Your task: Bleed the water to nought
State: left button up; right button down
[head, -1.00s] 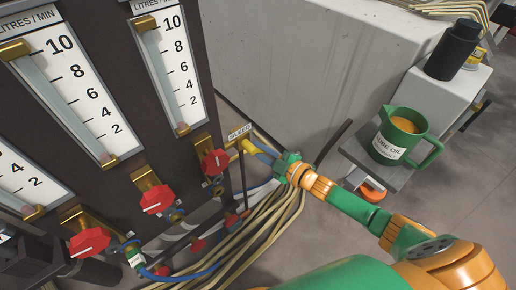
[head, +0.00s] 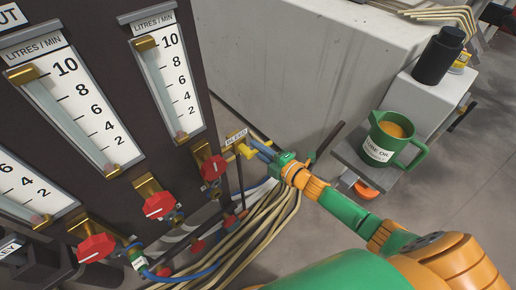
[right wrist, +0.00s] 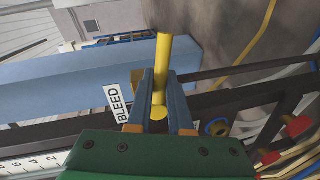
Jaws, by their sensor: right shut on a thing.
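The yellow bleed valve lever (head: 244,151) sits at the panel's lower right corner, under the BLEED label (head: 236,138). In the right wrist view the lever (right wrist: 163,62) stands between my blue fingers, beside the label (right wrist: 118,103). My right gripper (head: 262,152) is shut on the lever; the fingers also show in the wrist view (right wrist: 161,92). The tall flow gauge (head: 75,95) and the gauge to its right (head: 168,75) have their floats at the bottom of the scale, below 2. A third gauge (head: 25,190) is cut off at left. My left gripper is out of view.
Red valve knobs (head: 159,205) stick out below the gauges. Hoses and cables (head: 250,235) run under the panel and my right forearm. A green lube oil jug (head: 392,138) stands on a grey shelf (head: 352,150), with a black bottle (head: 438,57) behind it.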

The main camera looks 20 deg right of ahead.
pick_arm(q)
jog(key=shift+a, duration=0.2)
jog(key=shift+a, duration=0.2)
pick_arm(e)
jog(key=c, duration=0.8)
grip_release()
jog(key=shift+c, duration=0.2)
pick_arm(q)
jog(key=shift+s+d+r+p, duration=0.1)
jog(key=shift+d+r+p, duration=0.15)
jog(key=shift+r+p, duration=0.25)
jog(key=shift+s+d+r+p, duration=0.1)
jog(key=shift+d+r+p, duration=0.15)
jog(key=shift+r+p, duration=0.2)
pick_arm(e)
jog(key=v, duration=0.7)
